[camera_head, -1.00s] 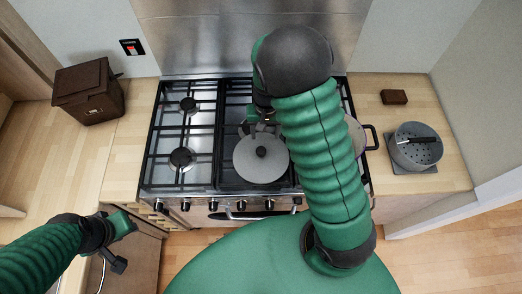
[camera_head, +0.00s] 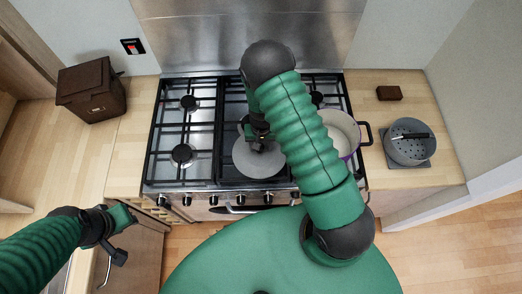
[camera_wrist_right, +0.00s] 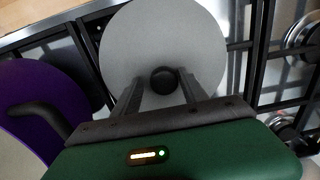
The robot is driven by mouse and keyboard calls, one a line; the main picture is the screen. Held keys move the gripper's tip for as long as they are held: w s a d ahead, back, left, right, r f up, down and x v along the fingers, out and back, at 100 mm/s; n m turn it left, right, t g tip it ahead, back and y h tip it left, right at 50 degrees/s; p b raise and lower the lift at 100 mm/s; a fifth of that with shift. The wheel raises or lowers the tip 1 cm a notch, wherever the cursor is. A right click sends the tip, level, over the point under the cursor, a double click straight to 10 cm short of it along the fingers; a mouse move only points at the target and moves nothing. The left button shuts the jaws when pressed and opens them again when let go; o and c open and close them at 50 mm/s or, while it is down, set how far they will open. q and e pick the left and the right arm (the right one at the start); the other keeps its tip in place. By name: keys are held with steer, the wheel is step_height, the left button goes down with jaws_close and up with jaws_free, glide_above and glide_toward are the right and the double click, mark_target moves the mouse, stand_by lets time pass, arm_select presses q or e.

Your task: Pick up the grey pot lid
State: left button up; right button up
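The grey pot lid (camera_head: 251,163) is a round disc with a dark knob, lying at the middle of the cooker top. In the right wrist view the lid (camera_wrist_right: 160,35) shows with its black knob (camera_wrist_right: 163,80) between the fingers. My right gripper (camera_head: 260,146) is over the lid in the head view; in the wrist view its fingers (camera_wrist_right: 163,92) are apart, either side of the knob, and whether they touch it cannot be told. My left gripper (camera_head: 122,228) is at the lower left, away from the lid; its finger opening is not clear.
A purple pot with a pale inside (camera_head: 343,130) stands right of the lid; its purple side (camera_wrist_right: 30,95) shows in the wrist view. A grey colander-like pot (camera_head: 409,150) stands on the right counter. A brown box (camera_head: 91,90) is on the left counter. The left burners are bare.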

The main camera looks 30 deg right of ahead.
steer(key=shift+a+r, duration=0.15)
steer(key=shift+a, duration=0.5)
jaws_close()
steer(key=shift+d, duration=0.5)
steer(key=shift+a, duration=0.15)
steer(key=shift+a, duration=0.2)
steer(key=shift+d, duration=0.1)
